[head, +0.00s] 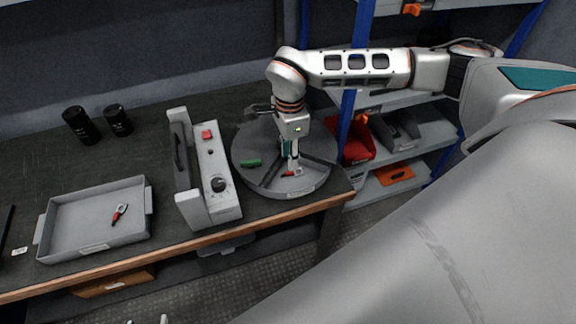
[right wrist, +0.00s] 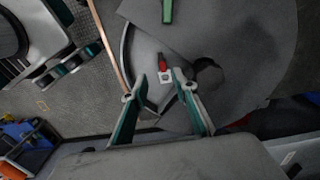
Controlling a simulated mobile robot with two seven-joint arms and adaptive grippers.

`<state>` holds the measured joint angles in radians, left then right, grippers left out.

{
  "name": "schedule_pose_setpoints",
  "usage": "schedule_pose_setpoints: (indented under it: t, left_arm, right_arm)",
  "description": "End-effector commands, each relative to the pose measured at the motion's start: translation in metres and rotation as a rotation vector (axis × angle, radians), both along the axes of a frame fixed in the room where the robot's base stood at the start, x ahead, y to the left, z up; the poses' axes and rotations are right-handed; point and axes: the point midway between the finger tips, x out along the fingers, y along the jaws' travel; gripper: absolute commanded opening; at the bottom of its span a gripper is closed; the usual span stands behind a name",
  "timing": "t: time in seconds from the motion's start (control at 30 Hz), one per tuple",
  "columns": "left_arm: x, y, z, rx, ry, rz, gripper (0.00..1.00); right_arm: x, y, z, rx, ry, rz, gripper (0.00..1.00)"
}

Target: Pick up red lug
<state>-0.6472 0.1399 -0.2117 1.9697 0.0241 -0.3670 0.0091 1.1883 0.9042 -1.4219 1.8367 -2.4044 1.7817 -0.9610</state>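A red lug (head: 288,174) with a pale metal end lies on the round grey turntable tray (head: 250,183), in its front section. In the right wrist view the red lug (right wrist: 162,64) lies between and just beyond my fingertips, with its pale end toward me. My right gripper (head: 294,164) points down over it from above; in the right wrist view the gripper (right wrist: 160,78) is open, with a finger on each side and nothing held. Another red lug (head: 119,213) lies in the grey rectangular tray (head: 66,208). Two small pale tips at the head view's bottom edge may be my left gripper.
A green piece (head: 250,163) lies in another section of the round tray. A grey control box (head: 218,175) with a red button and black knob stands left of it. Two black cylinders (head: 82,125) (head: 118,120) stand at the back left. Shelves with bins (head: 398,130) are at right.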

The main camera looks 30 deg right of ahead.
Motion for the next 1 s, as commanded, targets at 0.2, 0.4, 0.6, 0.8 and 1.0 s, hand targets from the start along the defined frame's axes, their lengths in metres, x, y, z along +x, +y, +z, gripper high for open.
schedule_pose_setpoints:
  t: [0.2,0.4,0.6,0.8,1.0]
  left_arm:
    - [-0.012,0.0,-0.014,0.005,0.032,-0.003,0.47]
    - [-0.007,0.0,-0.01,0.003,0.019,-0.002,0.47]
    - [0.001,0.0,-0.004,0.001,0.003,-0.001,0.47]
    - [0.001,0.0,-0.003,0.001,0.001,-0.001,0.47]
    - [-0.001,0.0,-0.004,0.001,0.005,0.0,0.47]
  right_arm:
    - [0.002,-0.001,-0.023,0.001,0.003,-0.001,0.28]
    - [0.006,-0.004,-0.052,0.002,0.004,0.0,0.28]
    - [0.007,-0.004,-0.064,0.002,0.001,-0.001,0.28]
    - [0.007,-0.004,-0.063,0.002,0.0,-0.001,0.26]
    - [0.007,-0.004,-0.063,0.002,0.001,-0.001,0.0]
